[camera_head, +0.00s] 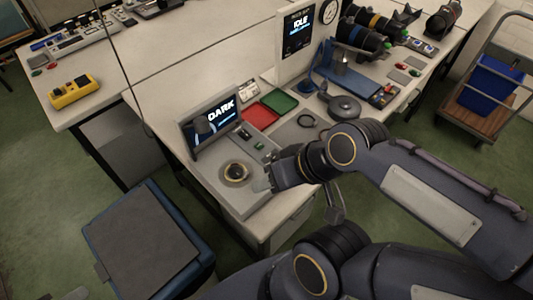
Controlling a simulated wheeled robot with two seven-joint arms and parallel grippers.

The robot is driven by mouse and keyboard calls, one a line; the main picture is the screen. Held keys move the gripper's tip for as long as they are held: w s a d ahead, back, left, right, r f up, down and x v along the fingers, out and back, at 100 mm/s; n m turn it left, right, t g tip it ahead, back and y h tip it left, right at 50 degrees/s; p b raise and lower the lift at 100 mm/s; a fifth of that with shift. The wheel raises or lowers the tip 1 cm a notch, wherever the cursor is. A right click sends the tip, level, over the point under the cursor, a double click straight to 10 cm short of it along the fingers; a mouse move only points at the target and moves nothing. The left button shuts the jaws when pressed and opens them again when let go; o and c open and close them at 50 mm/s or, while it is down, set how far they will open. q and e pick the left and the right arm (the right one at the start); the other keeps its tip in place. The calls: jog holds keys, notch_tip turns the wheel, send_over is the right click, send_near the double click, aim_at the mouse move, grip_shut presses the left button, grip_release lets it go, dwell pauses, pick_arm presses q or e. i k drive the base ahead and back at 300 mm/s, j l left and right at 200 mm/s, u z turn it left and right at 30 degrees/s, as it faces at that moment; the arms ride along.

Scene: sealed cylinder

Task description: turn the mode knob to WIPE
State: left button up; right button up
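A round dark knob (236,171) with a pale ring sits on the flat top of a grey console (212,178) at the near table corner. It is too small for me to read its setting or any labels. A tilted screen (215,119) behind it reads "DARK". My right gripper (264,184) is just right of the knob, apart from it in the picture; its finger gap is not clear. What seems to be my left gripper (335,205) is over the table's front edge, partly hidden by my arm, and its opening cannot be told.
A panel (298,34) reading "IDLE" stands at the back. A blue-sided box (143,240) stands on the floor at lower left. A cart (490,85) is at right.

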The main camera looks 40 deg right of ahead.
aim_at(275, 157)
jog(key=z, duration=1.2)
